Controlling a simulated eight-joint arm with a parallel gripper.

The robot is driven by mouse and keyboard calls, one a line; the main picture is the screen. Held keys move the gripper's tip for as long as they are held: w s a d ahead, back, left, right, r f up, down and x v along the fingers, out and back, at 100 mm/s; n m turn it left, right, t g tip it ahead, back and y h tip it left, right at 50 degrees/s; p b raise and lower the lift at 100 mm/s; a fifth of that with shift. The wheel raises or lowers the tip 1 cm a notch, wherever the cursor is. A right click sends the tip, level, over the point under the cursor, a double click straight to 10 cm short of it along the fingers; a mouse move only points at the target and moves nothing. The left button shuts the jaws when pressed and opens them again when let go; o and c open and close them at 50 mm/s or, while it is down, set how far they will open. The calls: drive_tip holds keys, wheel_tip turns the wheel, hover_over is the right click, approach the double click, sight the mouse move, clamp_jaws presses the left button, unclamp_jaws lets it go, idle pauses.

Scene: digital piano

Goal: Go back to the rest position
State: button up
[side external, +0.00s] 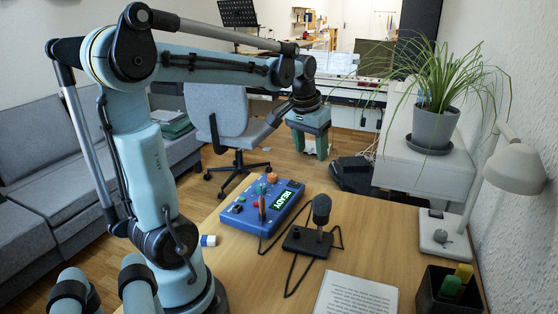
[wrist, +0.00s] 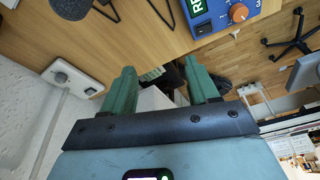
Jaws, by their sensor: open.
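My gripper (side external: 308,148) hangs from the outstretched arm beyond the far edge of the table in the side external view. Its two green fingers point down and are apart, with nothing between them. In the wrist view my gripper (wrist: 160,88) also shows open and empty, its fingers standing clear of each other. The digital piano (side external: 345,92) stands in the background behind my gripper, partly hidden by it and the plant.
On the wooden table (side external: 375,240) are a blue device (side external: 262,208) reading READY, a microphone (side external: 318,222), a printed page (side external: 355,297), a pen holder (side external: 440,292) and a lamp (side external: 515,165). A plant pot (side external: 434,128) stands at right. An office chair (side external: 222,115) is behind.

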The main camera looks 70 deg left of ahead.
drive_tip(key=d, duration=0.3)
drive_tip(key=s+d+m+t, duration=0.1)
drive_tip(key=d, duration=0.2)
drive_tip(key=s+d+f+m+t, duration=0.1)
drive_tip(key=d, duration=0.3)
drive_tip(key=shift+d, duration=0.1)
drive_tip(key=s+d+f+m+t+h, duration=0.1)
drive_tip(key=s+d+f+m+t, duration=0.1)
drive_tip(key=d, duration=0.6)
drive_tip(key=shift+s+d+f+m+t, duration=0.15)
drive_tip(key=shift+s+f+m+t, duration=0.2)
drive_tip(key=shift+s+f, duration=0.45)
drive_tip(key=shift+o, duration=0.3)
